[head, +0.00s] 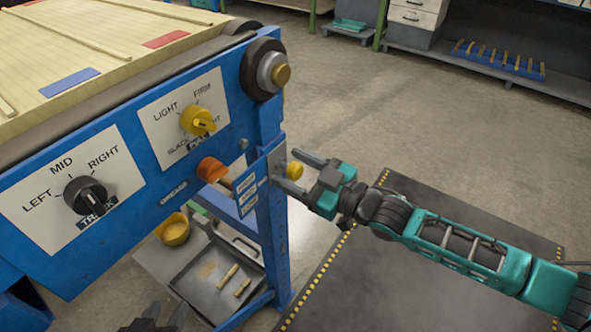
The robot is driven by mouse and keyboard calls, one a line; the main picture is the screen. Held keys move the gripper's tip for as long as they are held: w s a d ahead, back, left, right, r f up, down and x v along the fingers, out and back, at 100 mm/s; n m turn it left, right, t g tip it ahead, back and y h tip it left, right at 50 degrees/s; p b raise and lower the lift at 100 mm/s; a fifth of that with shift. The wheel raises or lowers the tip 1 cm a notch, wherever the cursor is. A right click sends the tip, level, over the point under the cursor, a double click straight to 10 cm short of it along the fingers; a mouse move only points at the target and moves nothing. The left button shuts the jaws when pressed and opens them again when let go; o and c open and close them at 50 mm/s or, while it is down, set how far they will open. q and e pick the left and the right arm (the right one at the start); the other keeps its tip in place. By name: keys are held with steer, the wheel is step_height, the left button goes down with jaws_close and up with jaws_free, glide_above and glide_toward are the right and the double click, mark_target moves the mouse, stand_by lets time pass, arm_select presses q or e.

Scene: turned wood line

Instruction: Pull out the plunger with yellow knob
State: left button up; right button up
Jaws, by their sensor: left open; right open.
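The plunger's small yellow knob (295,171) sticks out to the right from a metal bracket (278,163) on the blue frame's corner post. My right gripper (287,168) comes in from the right and is open. Its two fingers lie on either side of the knob, one above and one below. I cannot tell whether either finger touches it. My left gripper (163,314) shows only partly at the bottom edge, dark and open, well below and left of the knob. The plunger's shaft is not clearly visible.
An orange grease knob (211,169) sits just left of the bracket. A yellow dial (198,121) and a black track dial (86,195) are on the blue panel. A grey tray (203,300) with wood pieces is below.

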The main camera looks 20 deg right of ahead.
jaws_close()
stand_by(0.5)
